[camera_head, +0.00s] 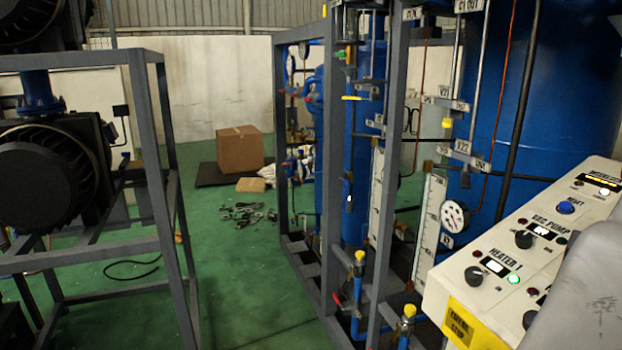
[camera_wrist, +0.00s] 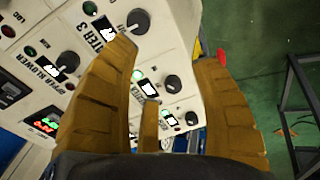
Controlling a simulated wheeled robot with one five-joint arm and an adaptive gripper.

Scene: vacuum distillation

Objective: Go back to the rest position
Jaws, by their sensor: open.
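Behind the fingers is a white control panel (camera_wrist: 185,103) with black knobs, small lit displays and labels such as HEATER 3. One knob (camera_wrist: 172,84) shows in the gap between the fingers. I cannot tell how far the fingers are from the panel. The same control panel (camera_head: 440,290) shows in the head view at the lower right, with VAC PUMP and HEATER 1 labels. The gripper's fingers do not show in the head view.
A grey pipe frame (camera_head: 330,180) with blue vessels, valves and gauges stands left of the panel. Another grey frame (camera_head: 150,150) with dark machinery is at the left. Green floor (camera_head: 240,290) lies open between them. A cardboard box (camera_head: 239,148) and scattered parts (camera_head: 245,213) lie farther back.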

